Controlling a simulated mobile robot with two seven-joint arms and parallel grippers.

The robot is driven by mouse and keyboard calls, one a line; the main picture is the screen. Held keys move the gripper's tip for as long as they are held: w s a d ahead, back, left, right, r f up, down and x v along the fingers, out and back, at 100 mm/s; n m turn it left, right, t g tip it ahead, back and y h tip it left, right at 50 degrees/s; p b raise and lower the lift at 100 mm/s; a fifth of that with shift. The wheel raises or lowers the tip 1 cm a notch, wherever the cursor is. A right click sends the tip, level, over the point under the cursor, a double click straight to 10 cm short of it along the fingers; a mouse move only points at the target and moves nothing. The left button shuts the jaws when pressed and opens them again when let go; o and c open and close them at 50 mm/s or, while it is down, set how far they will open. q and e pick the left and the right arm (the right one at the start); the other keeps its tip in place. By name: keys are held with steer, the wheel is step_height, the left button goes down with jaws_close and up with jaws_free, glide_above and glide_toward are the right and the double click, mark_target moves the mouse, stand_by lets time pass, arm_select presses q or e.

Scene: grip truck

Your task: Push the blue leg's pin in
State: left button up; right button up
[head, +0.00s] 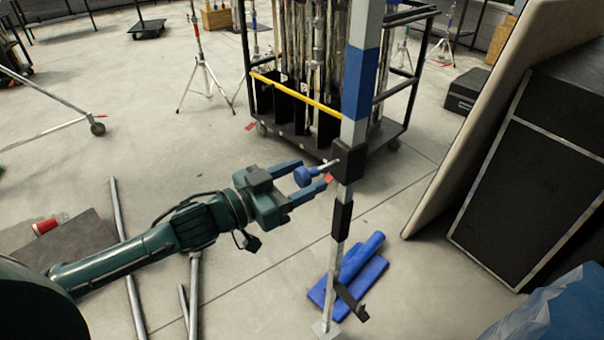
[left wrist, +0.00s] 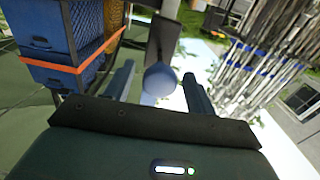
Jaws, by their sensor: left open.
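The leg with the blue band (head: 361,85) stands upright right of centre in the head view, with a black collar (head: 347,160) below the band. A pale pin shaft (head: 327,166) sticks out of the collar's left side and ends in a round blue knob (head: 303,176). Bare shaft shows between knob and collar. My left gripper (head: 311,177) is open, its two fingers reaching along either side of the knob. In the left wrist view the knob (left wrist: 160,79) sits between the spread fingers, with gaps on both sides. My right gripper is out of view.
A wheeled cart (head: 300,130) with upright poles stands behind the leg. Black cases (head: 540,170) and a leaning beige panel (head: 470,130) are at the right. Loose metal tubes (head: 127,260) lie on the floor below my left arm.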

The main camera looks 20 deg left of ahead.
arm_select(q)
steer(key=shift+w+d, duration=0.15)
steer(key=shift+w, duration=0.05)
steer(key=shift+c, duration=0.5)
jaws_close()
